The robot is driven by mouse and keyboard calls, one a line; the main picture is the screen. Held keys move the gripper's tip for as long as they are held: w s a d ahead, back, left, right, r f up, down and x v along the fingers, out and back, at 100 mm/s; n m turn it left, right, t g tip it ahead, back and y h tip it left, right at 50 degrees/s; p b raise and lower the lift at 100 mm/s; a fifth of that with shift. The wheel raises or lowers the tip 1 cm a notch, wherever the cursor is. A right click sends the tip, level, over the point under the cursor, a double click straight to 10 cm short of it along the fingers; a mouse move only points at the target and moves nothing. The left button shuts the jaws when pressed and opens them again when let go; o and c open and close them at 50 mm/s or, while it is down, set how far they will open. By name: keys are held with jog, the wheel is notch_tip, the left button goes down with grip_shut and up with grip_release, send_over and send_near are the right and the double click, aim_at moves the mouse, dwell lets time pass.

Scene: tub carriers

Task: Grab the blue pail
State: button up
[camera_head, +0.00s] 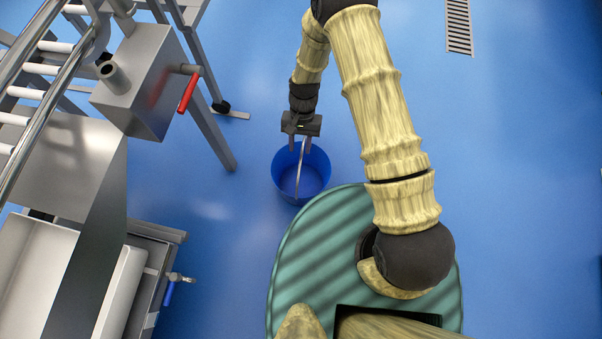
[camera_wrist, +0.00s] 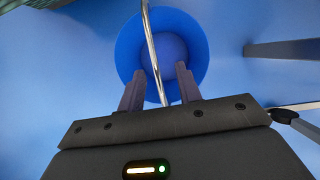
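The blue pail (camera_head: 312,178) stands upright on the blue floor, just beyond my green base, with its metal handle (camera_head: 299,165) raised across its opening. My gripper (camera_head: 299,148) is over the far part of the pail, pointing down. In the wrist view, the pail (camera_wrist: 196,42) lies beyond the fingers, and the handle (camera_wrist: 152,55) runs between the two dark fingers (camera_wrist: 160,82). The fingers are apart, with a gap on both sides of the handle. The pail looks empty.
A steel frame with a box (camera_head: 140,80) and a red-handled valve (camera_head: 188,93) stands to the left; its leg (camera_head: 215,140) reaches the floor near the pail. A steel sink unit (camera_head: 40,260) is at lower left. A floor drain (camera_head: 459,25) lies upper right. The right floor is clear.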

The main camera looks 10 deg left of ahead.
aim_at(301, 156)
jog(key=b+x, duration=0.3)
jog(key=x, duration=0.1)
jog(key=shift+s+d, duration=0.15)
jog(key=shift+d, duration=0.15)
jog(key=shift+s+f, duration=0.25)
jog(key=shift+f, duration=0.2)
jog(key=shift+f, duration=0.2)
dwell(0.6)
jog(key=shift+c, duration=0.2)
grip_shut()
dwell(1.2)
